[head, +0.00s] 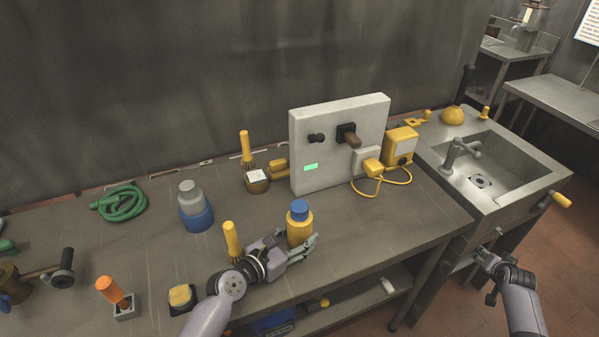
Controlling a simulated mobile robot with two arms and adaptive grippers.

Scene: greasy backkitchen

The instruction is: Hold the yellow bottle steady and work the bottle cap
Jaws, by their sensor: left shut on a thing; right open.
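The yellow bottle (299,229) stands upright on the metal counter, near its front edge. Its blue bottle cap (299,208) sits on top of the neck. My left gripper (302,245) comes in from the left and is shut on the lower part of the yellow bottle, with its fingers around the front and side. The far side of the grip is hidden. My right gripper (487,262) is open and empty at the right, in front of the sink cabinet, well apart from the bottle.
A grey box with a switch (341,125) stands behind the bottle, beside a yellow box with a cable (399,146). A grey and blue bottle (195,210) and a yellow-handled brush (231,240) stand to the left. The sink (490,175) is at the right. Counter right of the bottle is clear.

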